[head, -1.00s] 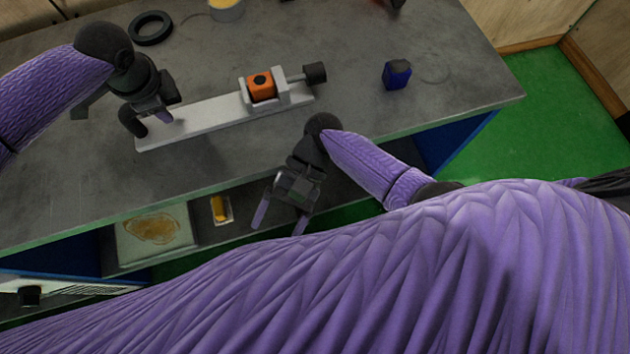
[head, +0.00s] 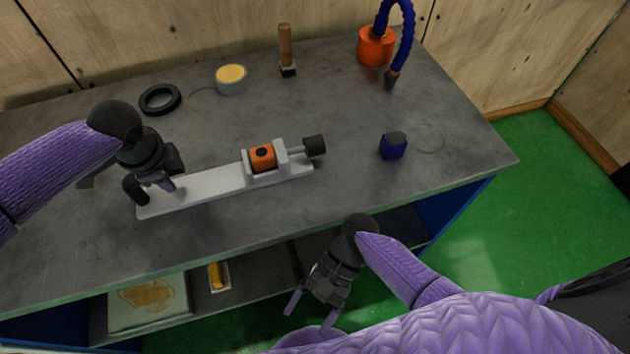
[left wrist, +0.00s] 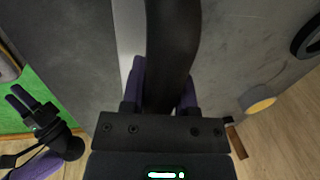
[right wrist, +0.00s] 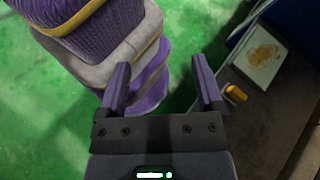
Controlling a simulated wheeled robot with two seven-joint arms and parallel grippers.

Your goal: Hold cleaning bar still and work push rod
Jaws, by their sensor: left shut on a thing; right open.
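The cleaning bar (head: 215,184) is a long pale grey bar lying on the bench in the head view. A black curved handle (head: 134,190) stands at its left end. An orange block (head: 262,158) sits in a grey holder near its right end. The push rod (head: 297,151) sticks out to the right of that holder and ends in a black knob (head: 315,146). My left gripper (head: 155,186) is shut on the black handle, which fills the left wrist view (left wrist: 172,50) between the fingers. My right gripper (head: 310,306) is open and empty, in front of the bench edge and below the rod.
A dark blue block (head: 393,146) stands right of the knob. A black ring (head: 160,99), yellow-topped tin (head: 232,79), brush (head: 287,50) and orange pot with blue hose (head: 376,47) are at the back. A lower shelf holds a stained tray (head: 148,303) and a yellow item (head: 217,276).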

